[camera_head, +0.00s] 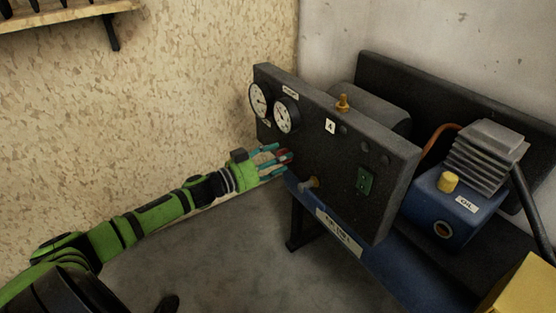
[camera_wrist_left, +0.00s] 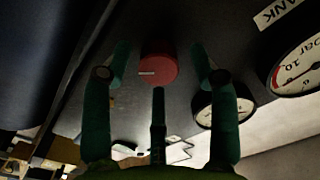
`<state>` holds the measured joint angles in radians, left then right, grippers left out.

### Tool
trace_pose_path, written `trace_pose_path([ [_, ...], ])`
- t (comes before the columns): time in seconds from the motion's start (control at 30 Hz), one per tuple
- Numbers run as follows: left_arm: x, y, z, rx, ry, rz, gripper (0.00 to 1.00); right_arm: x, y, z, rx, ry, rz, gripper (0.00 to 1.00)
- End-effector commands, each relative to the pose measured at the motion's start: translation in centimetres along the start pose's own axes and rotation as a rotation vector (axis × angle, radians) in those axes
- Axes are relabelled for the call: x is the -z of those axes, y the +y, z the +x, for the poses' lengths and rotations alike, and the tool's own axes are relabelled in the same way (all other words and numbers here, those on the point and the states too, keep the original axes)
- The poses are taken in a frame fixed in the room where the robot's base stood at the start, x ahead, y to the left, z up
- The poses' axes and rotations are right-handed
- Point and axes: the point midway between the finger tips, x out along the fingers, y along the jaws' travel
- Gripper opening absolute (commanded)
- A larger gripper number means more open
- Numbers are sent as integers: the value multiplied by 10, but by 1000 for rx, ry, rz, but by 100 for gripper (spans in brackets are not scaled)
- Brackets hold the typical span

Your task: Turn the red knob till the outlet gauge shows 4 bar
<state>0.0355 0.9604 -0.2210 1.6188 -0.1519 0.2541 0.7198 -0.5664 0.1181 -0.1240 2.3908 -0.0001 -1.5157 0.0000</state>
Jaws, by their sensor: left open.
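The red knob (camera_wrist_left: 158,70) sits on the dark panel, between the spread fingers of my left gripper (camera_wrist_left: 160,75) in the left wrist view. The fingers stand on both sides of it and look apart from it. In the head view the left gripper (camera_head: 276,160) is at the panel's lower left, over the knob (camera_head: 285,156), which is partly covered. Two round white gauges, a left one (camera_head: 259,99) and a right one (camera_head: 287,115), are above it. Their needle readings are too small to tell. In the wrist view one gauge (camera_wrist_left: 222,108) is partly behind a finger. My right gripper is not in view.
A blue compressor (camera_head: 447,200) stands at the right. A wall shelf (camera_head: 60,14) is at top left.

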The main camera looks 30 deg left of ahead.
Motion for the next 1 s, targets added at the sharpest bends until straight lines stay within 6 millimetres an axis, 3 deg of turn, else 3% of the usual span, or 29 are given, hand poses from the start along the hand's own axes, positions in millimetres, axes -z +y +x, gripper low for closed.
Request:
trace_pose_path([
  [0.3, 0, 0, 2, 0, -1, -1, 60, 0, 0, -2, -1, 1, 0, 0],
  [0.33, 0, 0, 2, 0, -1, -1, 52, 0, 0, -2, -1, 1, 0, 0],
  [0.43, 0, 0, 2, 0, 0, -1, 12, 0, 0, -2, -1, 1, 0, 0],
  [0.47, 0, 0, 2, 0, 0, -1, 4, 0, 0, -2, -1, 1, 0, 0],
  [0.87, 3, -1, 3, 0, 5, 28, 4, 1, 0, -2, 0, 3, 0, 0],
  [1.0, 5, -1, 3, 0, 8, 89, 4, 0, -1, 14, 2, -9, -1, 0],
])
